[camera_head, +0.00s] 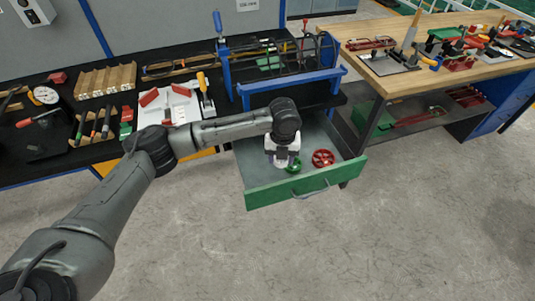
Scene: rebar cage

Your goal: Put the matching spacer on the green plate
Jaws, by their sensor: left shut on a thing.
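My left gripper (291,164) points down inside an open drawer with a green front (300,187). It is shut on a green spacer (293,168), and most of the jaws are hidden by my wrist. A red wheel-shaped spacer (323,158) lies on the drawer floor just right of the gripper. A green plate (269,63) shows behind the bars of the rebar cage (285,60), in its blue frame on the dark bench. My right gripper is not in view.
The dark bench left of the cage holds a wooden rack (106,80), a white board with red-handled tools (170,108) and loose hand tools. A wooden workbench (440,65) with tools stands at right. The floor in front is clear.

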